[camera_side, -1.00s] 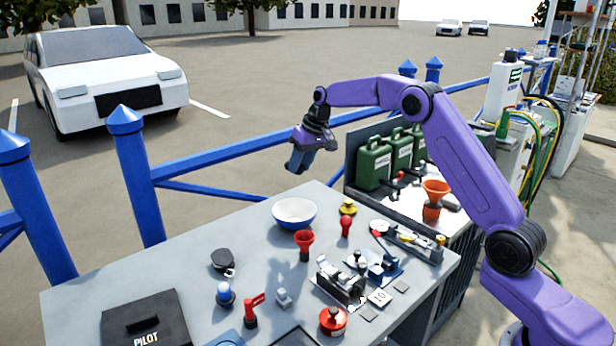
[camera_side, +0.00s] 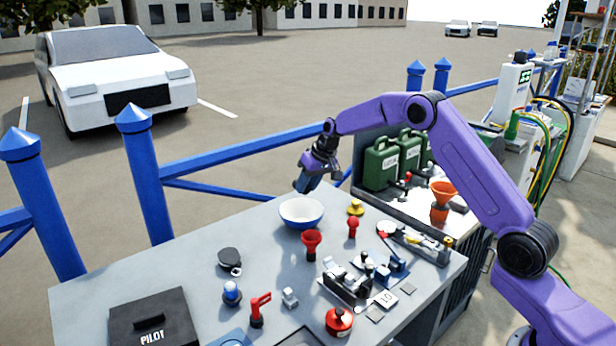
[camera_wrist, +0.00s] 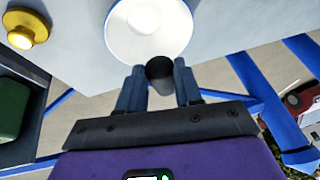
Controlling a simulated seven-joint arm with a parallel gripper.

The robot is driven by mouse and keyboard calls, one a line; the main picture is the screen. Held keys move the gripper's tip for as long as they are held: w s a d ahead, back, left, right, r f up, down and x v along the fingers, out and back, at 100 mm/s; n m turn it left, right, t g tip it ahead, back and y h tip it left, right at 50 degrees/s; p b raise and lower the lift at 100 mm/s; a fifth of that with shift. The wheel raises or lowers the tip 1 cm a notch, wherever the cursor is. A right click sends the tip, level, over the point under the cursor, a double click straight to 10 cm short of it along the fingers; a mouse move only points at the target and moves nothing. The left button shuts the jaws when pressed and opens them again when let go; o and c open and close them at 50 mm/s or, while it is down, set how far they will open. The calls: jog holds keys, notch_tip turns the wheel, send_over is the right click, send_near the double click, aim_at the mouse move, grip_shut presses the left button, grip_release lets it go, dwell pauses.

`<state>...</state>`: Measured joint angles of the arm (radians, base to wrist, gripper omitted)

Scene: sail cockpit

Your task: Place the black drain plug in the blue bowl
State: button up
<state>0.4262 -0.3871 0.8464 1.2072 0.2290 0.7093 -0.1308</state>
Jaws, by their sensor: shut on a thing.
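The blue bowl (camera_side: 301,224), blue outside and white inside, stands upright near the far edge of the grey table. In the wrist view its white inside (camera_wrist: 150,28) fills the top middle. My gripper (camera_side: 305,186) points down just behind the bowl and above its rim in the side view. In the wrist view its two blue-grey fingers (camera_wrist: 158,82) are shut on a dark, round-ended thing, which I take for the black drain plug (camera_wrist: 160,68). The plug overlaps the bowl's near rim in that picture. The plug cannot be made out in the side view.
A yellow knobbed piece (camera_side: 355,208), a red funnel-like cup (camera_side: 312,243) and a red knob (camera_side: 352,227) stand close to the bowl. A black round cap (camera_side: 229,258) and a black PILOT case (camera_side: 152,318) lie at left. Green cans (camera_side: 381,164) stand behind at right.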

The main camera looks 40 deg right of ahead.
jog(key=shift+f, duration=4.1)
jog(key=o, duration=1.1)
jog(key=shift+r, duration=3.5)
